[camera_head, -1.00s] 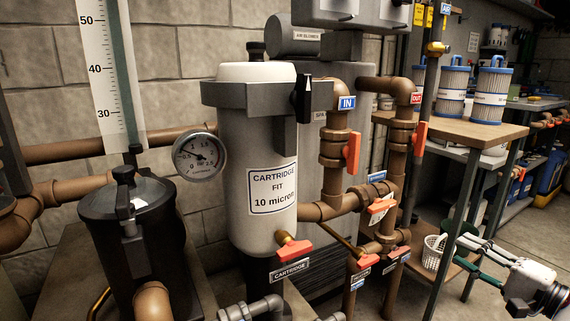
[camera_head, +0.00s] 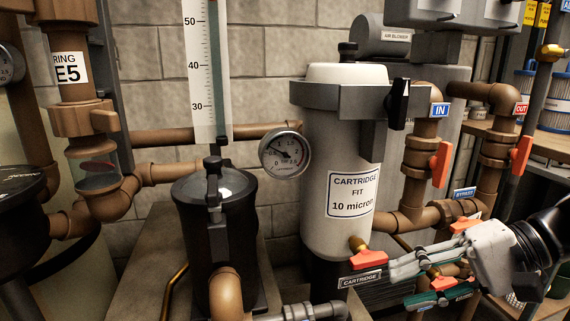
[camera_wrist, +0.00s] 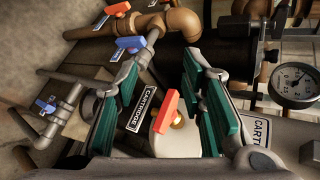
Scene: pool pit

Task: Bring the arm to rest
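My gripper (camera_head: 402,284) reaches in from the right edge in the head view, with its fingers pointing left. It is in front of the pipes, just right of the lower end of the grey cartridge filter housing (camera_head: 326,205). In the wrist view my gripper (camera_wrist: 158,82) shows two teal-padded fingers spread apart, with nothing held between them. An orange valve handle (camera_wrist: 166,111) and a "CARTRIDGE" label (camera_wrist: 140,108) show in the gap, seemingly beyond the fingers. I cannot tell whether a finger touches any pipe.
Brown pipes with orange handles (camera_head: 441,165) stand close behind my gripper. A pressure gauge (camera_head: 285,153) and a black strainer pot (camera_head: 215,225) are to the left. Another gauge (camera_wrist: 293,84) is at the right in the wrist view. Shelving with blue-ended cartridges (camera_head: 555,100) is at far right.

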